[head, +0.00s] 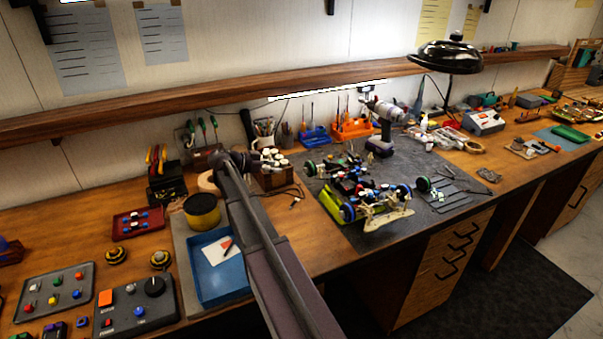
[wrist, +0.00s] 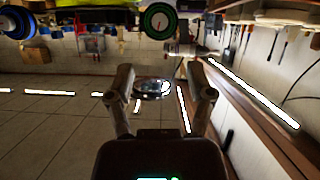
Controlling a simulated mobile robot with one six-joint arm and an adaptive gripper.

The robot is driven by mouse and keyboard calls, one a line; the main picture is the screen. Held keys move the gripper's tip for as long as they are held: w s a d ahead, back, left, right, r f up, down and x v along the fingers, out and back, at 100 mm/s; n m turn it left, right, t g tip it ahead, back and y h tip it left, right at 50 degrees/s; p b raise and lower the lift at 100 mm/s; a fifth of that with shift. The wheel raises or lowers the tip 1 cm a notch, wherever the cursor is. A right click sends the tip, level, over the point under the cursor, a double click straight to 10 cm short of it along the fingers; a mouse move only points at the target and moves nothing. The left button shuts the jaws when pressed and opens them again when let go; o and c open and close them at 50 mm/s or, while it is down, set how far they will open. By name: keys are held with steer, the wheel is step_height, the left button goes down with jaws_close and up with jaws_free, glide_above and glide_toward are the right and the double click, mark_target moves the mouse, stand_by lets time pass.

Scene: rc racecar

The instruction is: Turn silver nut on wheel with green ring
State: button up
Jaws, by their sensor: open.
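The race car (head: 355,187) stands on a dark mat on the workbench, right of my arm in the head view. A wheel with a green ring (head: 310,168) is at its far left corner. In the wrist view, a green-ringed wheel (wrist: 160,20) faces the camera at the top edge, its centre pale; the silver nut is too small to make out clearly. My gripper (wrist: 160,80) is open and empty, its fingertips apart from and below the wheel in that picture. In the head view the gripper end is dark and hard to separate from the clutter behind it.
A wooden block with white-topped bottles (head: 272,178) stands near the arm's end. A drill (head: 383,125) stands behind the car. A blue tray (head: 218,268) lies left of my arm. A blue wheel (wrist: 15,22) shows top left.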

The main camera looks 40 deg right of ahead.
mark_target(304, 170)
steer(key=b+x, duration=0.3)
steer(key=x, duration=0.7)
steer(key=shift+s+d+f+b, duration=0.1)
steer(key=shift+d+f+b, duration=0.05)
steer(key=shift+d+b, duration=0.15)
jaws_close()
